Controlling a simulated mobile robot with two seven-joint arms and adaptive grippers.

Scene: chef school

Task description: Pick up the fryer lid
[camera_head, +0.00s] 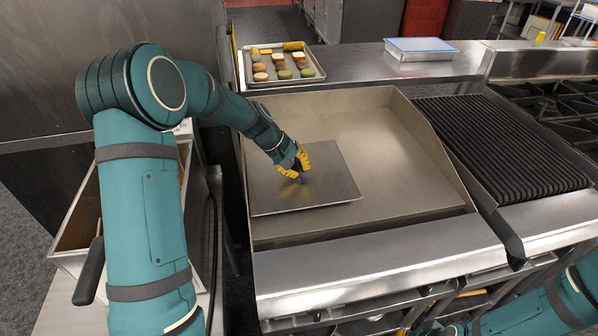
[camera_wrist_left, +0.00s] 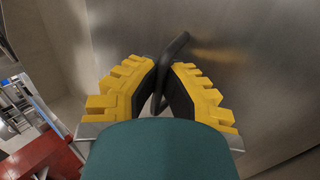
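The fryer lid (camera_head: 330,184) is a flat, square steel plate with a dark bar handle. It is over the left part of the griddle; I cannot tell whether it rests flat or sits slightly raised. My left gripper (camera_head: 299,176) is at the handle, on top of the lid. In the left wrist view the handle (camera_wrist_left: 178,46) passes between the yellow fingers of the left gripper (camera_wrist_left: 166,68), which are closed on it. My right arm shows at the lower right; its gripper is mostly hidden below the counter edge.
The griddle (camera_head: 390,150) has raised side walls, and its right part is bare. A ribbed grill (camera_head: 505,145) is to its right. A tray of food pieces (camera_head: 316,78) and a blue-lidded container (camera_head: 420,47) stand on the back shelf. An open steel-rimmed bin (camera_head: 72,262) is behind my left arm.

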